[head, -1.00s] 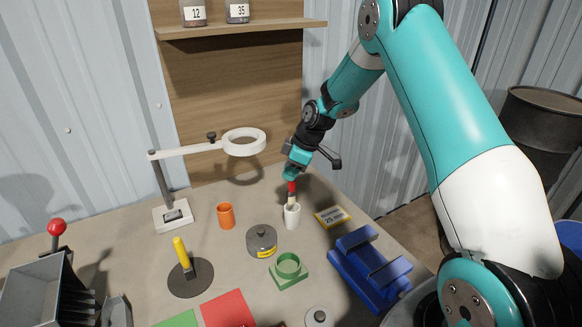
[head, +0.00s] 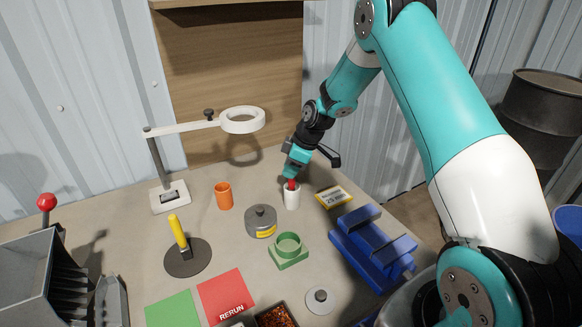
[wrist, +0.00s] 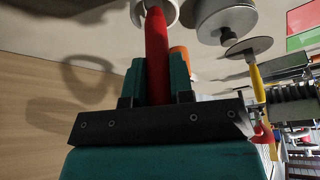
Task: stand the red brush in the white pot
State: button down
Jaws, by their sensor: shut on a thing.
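The white pot (head: 292,198) stands upright on the bench, right of the orange cup (head: 223,196). The red brush (head: 291,185) is upright with its lower end inside the pot mouth; its bristles are hidden by the pot wall. My gripper (head: 291,177) is right above the pot and shut on the brush's red handle. In the wrist view the red brush (wrist: 156,50) runs between the two teal fingers (wrist: 157,78) into the white pot (wrist: 139,12) at the top edge. I cannot tell whether the brush touches the pot's bottom.
A grey lidded tin (head: 261,222), a green ring block (head: 288,250) and a blue vise-like holder (head: 372,248) stand in front. A white ring lamp (head: 243,120) stands behind left.

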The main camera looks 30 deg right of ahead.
jog(key=c, duration=0.9)
grip_release()
jog(key=shift+r, duration=0.1)
jog(key=b+v, duration=0.3)
jog(key=v, duration=1.4)
jog(key=shift+r+b, duration=0.2)
jog(key=shift+b, duration=0.15)
jog(key=shift+a, duration=0.1)
jog(key=s+a+r+m+g, duration=0.1)
jog(key=s+a+r, duration=0.1)
jog(key=s+a, duration=0.85)
jog(key=s+a+r+m+g, duration=0.1)
jog(key=s+a+r, duration=0.1)
jog(key=s+a, duration=0.8)
jog(key=shift+m+g, duration=0.4)
jog(key=shift+m, duration=0.5)
jog(key=s+a, duration=0.1)
jog(key=s, duration=0.2)
jog(key=s+a+f, duration=0.1)
jog(key=s, duration=0.2)
jog(key=s+a, duration=0.2)
jog(key=s, duration=0.2)
jog(key=shift+s+f, duration=0.15)
jog(key=shift+f, duration=0.15)
